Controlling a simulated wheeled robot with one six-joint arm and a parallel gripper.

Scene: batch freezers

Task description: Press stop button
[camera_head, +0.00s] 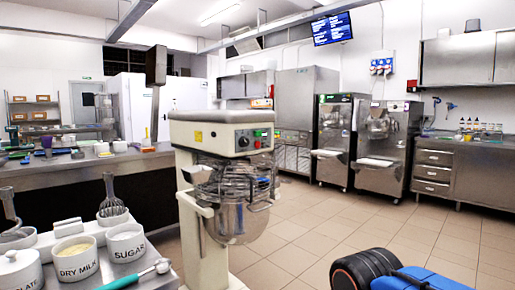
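A cream planetary mixer (222,130) with a steel bowl and wire guard stands in the middle of the head view. Its front panel carries a dark round knob (243,141) and a small red button (257,144) below a green one. Two batch freezers, a left one (334,140) and a right one (384,150), stand side by side against the back wall. Their panel buttons are too small to make out, so I cannot tell which control is labelled stop.
A steel counter (85,168) runs along the left. In front of it, a white tub labelled DRY MILK (77,262) and one labelled SUGAR (126,245) stand by a scoop. A drawer cabinet (433,172) stands at right. The tiled floor (310,225) in the middle is clear.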

